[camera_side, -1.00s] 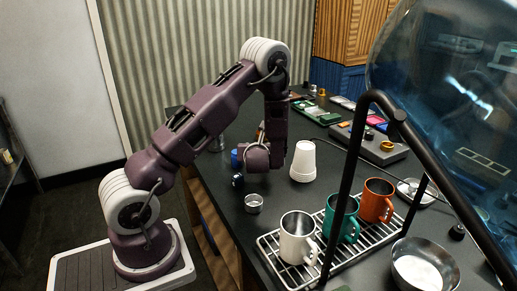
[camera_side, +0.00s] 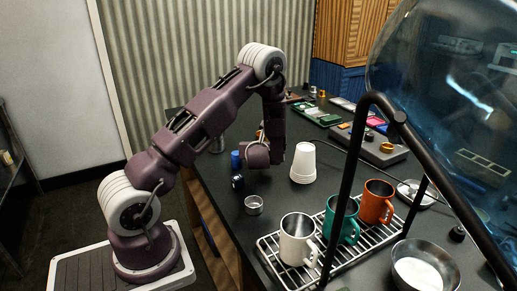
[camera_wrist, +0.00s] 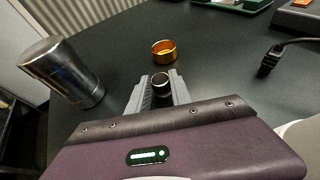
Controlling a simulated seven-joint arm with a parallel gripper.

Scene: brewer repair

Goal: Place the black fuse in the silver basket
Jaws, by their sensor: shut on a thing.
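My gripper (camera_wrist: 159,78) is shut on a dark cylinder with a pale rim, which appears to be the black fuse (camera_wrist: 161,87), in the wrist view. Its lower part is hidden between the fingers. In the side view my wrist hides the fingers and the fuse. The silver basket (camera_side: 254,205) is a small, shallow metal cup on the black table, nearer the side camera than my gripper. I cannot make it out in the wrist view. A gold ring-like basket (camera_wrist: 164,51) lies just beyond my fingertips.
A blue-capped dark bottle (camera_side: 237,172) stands left of my wrist, with an upturned white cup (camera_side: 303,163) to the right. A shiny metal cylinder (camera_wrist: 62,71) stands left in the wrist view. A wire rack (camera_side: 268,241) holds three mugs. A cable (camera_wrist: 268,62) lies at right.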

